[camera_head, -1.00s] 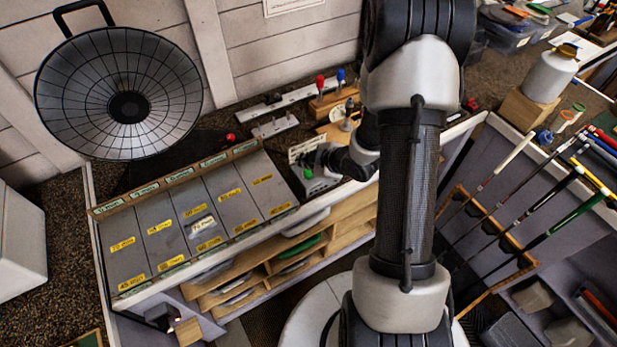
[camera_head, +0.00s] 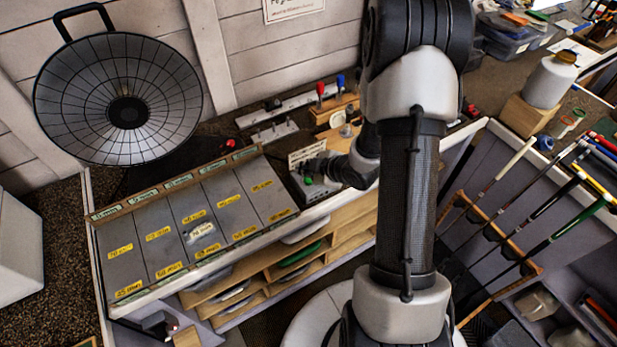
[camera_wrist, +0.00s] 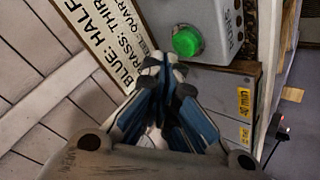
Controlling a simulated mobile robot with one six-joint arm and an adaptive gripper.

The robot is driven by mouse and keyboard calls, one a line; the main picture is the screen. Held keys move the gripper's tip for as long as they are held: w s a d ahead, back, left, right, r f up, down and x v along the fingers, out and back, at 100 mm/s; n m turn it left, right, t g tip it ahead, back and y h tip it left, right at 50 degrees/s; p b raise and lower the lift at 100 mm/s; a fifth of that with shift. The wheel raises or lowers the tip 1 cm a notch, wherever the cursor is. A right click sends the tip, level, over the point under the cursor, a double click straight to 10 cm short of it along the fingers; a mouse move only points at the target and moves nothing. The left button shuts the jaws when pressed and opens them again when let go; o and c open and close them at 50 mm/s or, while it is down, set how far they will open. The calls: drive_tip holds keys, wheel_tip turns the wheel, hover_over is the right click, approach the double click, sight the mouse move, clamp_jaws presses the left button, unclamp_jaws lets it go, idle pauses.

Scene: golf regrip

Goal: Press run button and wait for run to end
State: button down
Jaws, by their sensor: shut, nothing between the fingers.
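The green run button (camera_head: 308,180) sits on a small grey box (camera_head: 312,192) at the right end of the bench, by the labelled grey panels. It also shows in the wrist view as a bright green dome (camera_wrist: 187,41) on top of the pale grey box (camera_wrist: 205,20). My gripper (camera_head: 316,168) is shut and empty, close beside the button. In the wrist view my blue-padded fingers (camera_wrist: 163,66) are together, their tips just below and left of the button. A gap shows in the picture; contact is not visible, and the button is unobstructed there.
A lettered sign (camera_wrist: 105,40) stands close left of my fingers; it also shows behind the box (camera_head: 307,151). Grey panels (camera_head: 160,240) with yellow minute labels fill the bench left of the box. A large round mesh dish (camera_head: 118,97) stands at the back left. Clubs (camera_head: 500,160) lean at right.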

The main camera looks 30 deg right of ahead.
sight(307, 180)
drive_tip(key=shift+f, duration=0.1)
idle(0.5)
drive_tip(key=shift+f+b, duration=0.35)
drive_tip(key=shift+b, duration=0.15)
drive_tip(key=shift+f+b, duration=0.5)
drive_tip(key=shift+b, duration=0.05)
idle(0.4)
idle(0.4)
drive_tip(key=shift+r+p, duration=0.75)
drive_tip(key=shift+r, duration=0.2)
drive_tip(key=shift+r, duration=0.1)
wheel_tip(307, 180, up, 5)
drive_tip(key=p, duration=0.4)
idle(0.3)
